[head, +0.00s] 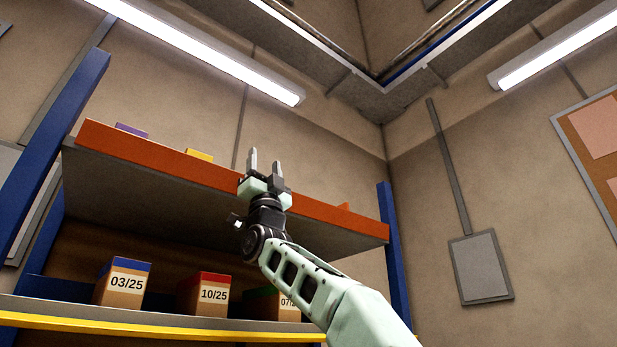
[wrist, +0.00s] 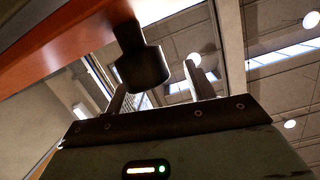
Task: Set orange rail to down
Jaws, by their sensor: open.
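The orange rail (head: 165,157) runs along the front edge of the upper shelf. In the wrist view the orange rail (wrist: 75,45) crosses the upper left. A dark knob-like piece (wrist: 143,68) on a short stem shows by the rail there, near the left finger; I cannot tell whether it is fixed to the rail. My gripper (head: 263,162) is in front of the rail with its fingers pointing up. It also shows in the wrist view (wrist: 155,82), with its two fingers apart. I see nothing clamped between them, and its exact gap to the dark piece is unclear.
Boxes with a blue top (head: 123,283), a red top (head: 203,296) and a green top (head: 262,304) stand on the lower shelf, which has a yellow edge (head: 130,327). Blue posts (head: 394,255) flank the shelves. Purple (head: 131,130) and yellow (head: 199,155) items show above the rail.

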